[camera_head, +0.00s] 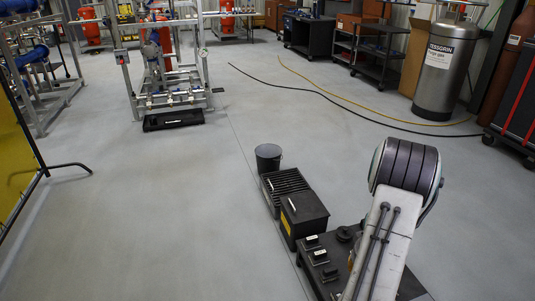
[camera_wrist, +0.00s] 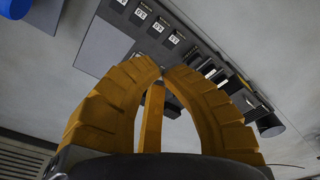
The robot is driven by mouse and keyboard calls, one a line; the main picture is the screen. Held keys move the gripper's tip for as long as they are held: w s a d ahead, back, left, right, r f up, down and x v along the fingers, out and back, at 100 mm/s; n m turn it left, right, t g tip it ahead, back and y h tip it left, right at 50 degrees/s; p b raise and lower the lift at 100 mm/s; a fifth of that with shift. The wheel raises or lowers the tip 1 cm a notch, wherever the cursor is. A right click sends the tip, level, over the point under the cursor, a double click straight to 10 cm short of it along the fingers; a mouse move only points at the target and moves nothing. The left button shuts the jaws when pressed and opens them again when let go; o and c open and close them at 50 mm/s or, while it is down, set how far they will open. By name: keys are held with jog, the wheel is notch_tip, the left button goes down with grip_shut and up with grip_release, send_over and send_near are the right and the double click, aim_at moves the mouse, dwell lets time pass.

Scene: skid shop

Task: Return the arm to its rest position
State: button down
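My arm (camera_head: 383,240) rises at the lower right of the head view, over a dark platform. A dark banded joint is at its top. Behind the fingers, the wrist view shows a dark surface with small labelled blocks (camera_wrist: 160,24), seen at a tilt. A blue rounded thing (camera_wrist: 14,8) is at its top left corner.
A black box (camera_head: 303,215), a slatted rack (camera_head: 285,184) and a dark bucket (camera_head: 268,157) stand in line ahead. A pipe skid (camera_head: 168,85) is farther back. A black hose (camera_head: 330,107) and a steel tank (camera_head: 440,75) are at right. Floor at left centre is clear.

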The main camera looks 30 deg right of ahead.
jog(key=w+a+r+n+t+p, duration=0.15)
jog(key=w+a+r+p, duration=0.25)
jog(key=a+r, duration=0.6)
jog(key=w+a+r+n+p, duration=0.35)
jog(key=a+r, duration=0.35)
jog(key=r, duration=0.7)
jog(key=s+a+r+n+p, duration=0.2)
jog(key=s+a+r+p, duration=0.2)
jog(key=a+r, duration=0.4)
jog(key=s+a+r+n+t+y+p, duration=0.1)
jog(key=s+a+r+n+p, duration=0.2)
jog(key=s+a+r, duration=0.3)
jog(key=shift+a+r+p, duration=0.65)
jog(key=shift+a+r, duration=0.3)
jog(key=shift+r, duration=0.2)
